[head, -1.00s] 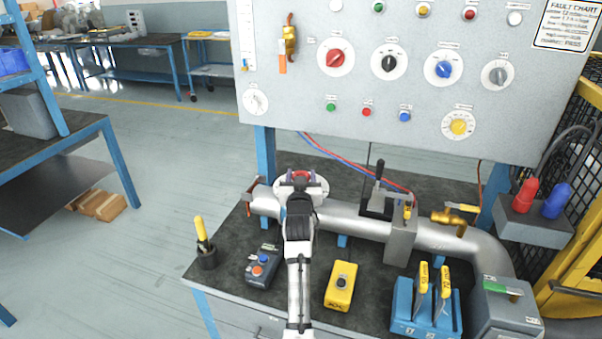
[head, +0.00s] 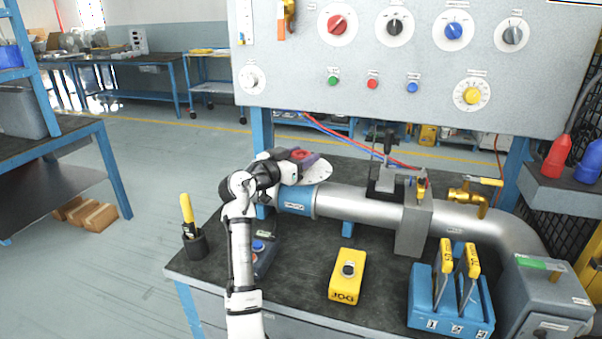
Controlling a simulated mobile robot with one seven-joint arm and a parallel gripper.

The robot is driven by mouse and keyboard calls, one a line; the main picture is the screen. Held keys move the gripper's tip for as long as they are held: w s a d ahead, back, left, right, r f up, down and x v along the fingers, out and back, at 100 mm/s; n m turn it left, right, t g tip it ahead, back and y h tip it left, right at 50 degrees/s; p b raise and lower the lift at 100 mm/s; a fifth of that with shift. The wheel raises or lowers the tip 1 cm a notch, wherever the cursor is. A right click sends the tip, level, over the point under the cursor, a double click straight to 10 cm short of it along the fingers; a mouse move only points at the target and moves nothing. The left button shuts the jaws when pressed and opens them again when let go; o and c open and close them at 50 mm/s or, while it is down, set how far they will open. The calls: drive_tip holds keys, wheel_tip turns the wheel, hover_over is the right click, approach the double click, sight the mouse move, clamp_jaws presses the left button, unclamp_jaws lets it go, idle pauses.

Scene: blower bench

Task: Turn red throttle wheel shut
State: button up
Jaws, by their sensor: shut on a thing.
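The red throttle wheel (head: 299,155) shows in the head view at the left end of the grey pipe, above its blue collar (head: 296,198). Only a small part of the wheel shows. A pale disc (head: 316,170) lies under it. My gripper (head: 300,157) is at the wheel and shut on it, with my arm coming in from the lower left. The fingertips are small and partly hidden, so the exact grip on the rim cannot be made out.
A black lever (head: 388,142) stands on the pipe at right, with a brass valve (head: 468,194) beyond. On the bench are a yellow jog box (head: 347,277), a blue rack (head: 450,308) and a cup with a yellow-handled tool (head: 194,242). A control panel (head: 420,85) hangs above.

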drive_tip(key=shift+f+m+g+h+b, duration=0.15)
drive_tip(key=shift+m+g+h+b, duration=0.95)
drive_tip(key=shift+g+h+b, duration=0.15)
drive_tip(key=o, duration=1)
drive_tip(key=b+v, duration=0.2)
drive_tip(key=v, duration=1.1)
drive_tip(key=shift+s+a, duration=0.2)
drive_tip(key=shift+a, duration=0.15)
